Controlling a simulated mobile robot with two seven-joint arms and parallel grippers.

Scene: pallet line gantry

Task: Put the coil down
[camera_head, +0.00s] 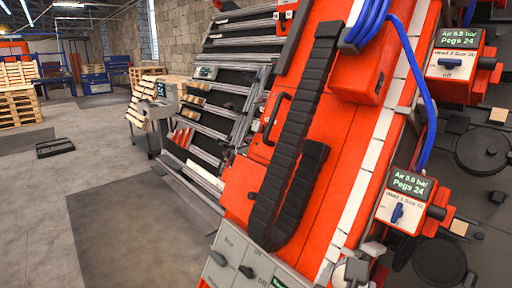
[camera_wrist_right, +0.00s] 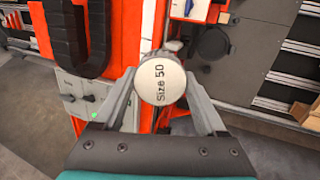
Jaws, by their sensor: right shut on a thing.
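In the right wrist view, my right gripper (camera_wrist_right: 160,98) is shut on a round pale coil (camera_wrist_right: 160,80) marked "Size 50". One grey finger presses on each side of it, and its labelled end faces the camera. The coil is held in the air in front of the red machine. In the head view, pale grey and white shapes at the bottom edge, right of centre, may be this gripper and coil, but they are cut off. My left gripper is in neither view.
The red gantry (camera_head: 338,120) with a black cable chain (camera_head: 291,140) fills the middle of the head view. Two nailing-head boxes with green displays, an upper one (camera_head: 456,52) and a lower one (camera_head: 404,200), stand at right near black round parts (camera_head: 483,150).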

